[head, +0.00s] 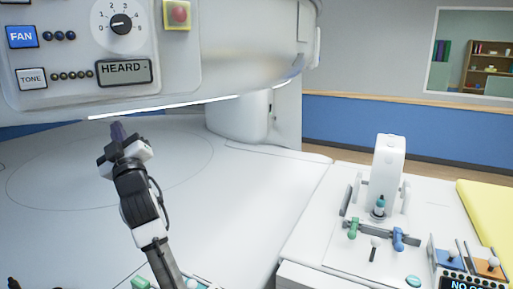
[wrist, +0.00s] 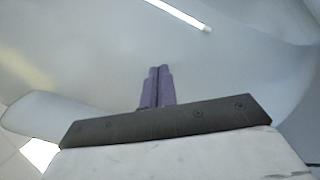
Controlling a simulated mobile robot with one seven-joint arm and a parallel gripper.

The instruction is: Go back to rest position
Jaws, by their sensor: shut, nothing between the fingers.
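My gripper (head: 117,130) is in the left half of the head view, raised over the white patient table, just below the lower edge of the magnet housing (head: 255,75). Its purple fingers point up and away from me. In the wrist view the two purple fingers (wrist: 158,86) stand side by side, shut, with nothing between them. Behind them is the smooth pale underside of the housing, with a bright light strip (wrist: 180,14) on it.
The control panel on the housing carries a FAN button (head: 21,37), a dial (head: 121,24), a red button (head: 180,14) and a HEARD display (head: 124,70). A white bench (head: 310,255) with a small apparatus (head: 388,165) stands at right, beside a yellow surface (head: 487,205).

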